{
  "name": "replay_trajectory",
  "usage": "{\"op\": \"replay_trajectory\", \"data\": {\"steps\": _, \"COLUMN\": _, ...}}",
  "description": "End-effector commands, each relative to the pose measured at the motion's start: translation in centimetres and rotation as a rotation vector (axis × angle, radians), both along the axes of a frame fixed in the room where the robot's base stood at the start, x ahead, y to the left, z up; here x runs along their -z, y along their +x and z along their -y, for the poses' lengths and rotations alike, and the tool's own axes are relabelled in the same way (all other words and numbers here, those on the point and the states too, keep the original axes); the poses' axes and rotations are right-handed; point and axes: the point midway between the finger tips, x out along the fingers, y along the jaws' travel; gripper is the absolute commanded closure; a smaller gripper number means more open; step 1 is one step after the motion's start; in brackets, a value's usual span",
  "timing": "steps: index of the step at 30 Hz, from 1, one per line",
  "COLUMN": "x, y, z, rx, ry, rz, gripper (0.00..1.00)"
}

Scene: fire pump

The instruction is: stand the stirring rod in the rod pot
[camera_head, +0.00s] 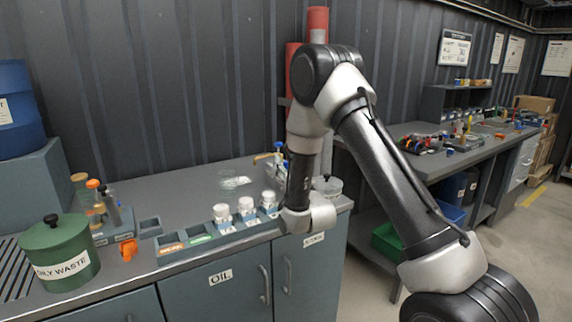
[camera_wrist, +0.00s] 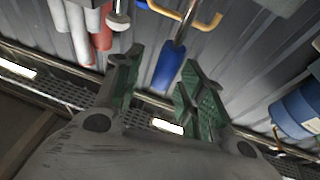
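In the wrist view, my gripper (camera_wrist: 162,58) is open, its two green-padded fingers apart. A metal rod with a blue grip (camera_wrist: 168,68) shows beyond and between the fingertips, beside a yellow-orange hook (camera_wrist: 205,22); it may be the stirring rod. I cannot tell how far it is from the pads, and nothing looks clamped. In the head view, my arm hides the gripper; my wrist is over the right part of the counter. I cannot identify the rod pot for certain.
The grey counter (camera_head: 180,200) holds a tray with several white-capped jars (camera_head: 246,207), a green oily waste can (camera_head: 57,252) and a bottle rack (camera_head: 115,240). Red pipes (camera_head: 317,22) run up the wall.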

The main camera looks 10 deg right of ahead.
Motion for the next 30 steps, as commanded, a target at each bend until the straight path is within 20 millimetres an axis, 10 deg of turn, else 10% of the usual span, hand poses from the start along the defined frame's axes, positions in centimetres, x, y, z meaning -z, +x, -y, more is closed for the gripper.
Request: {"op": "replay_trajectory", "data": {"steps": 30, "x": 2.3, "y": -7.1, "z": 1.1, "rx": 0.0, "ry": 0.0, "rz": 0.0, "gripper": 0.6}}
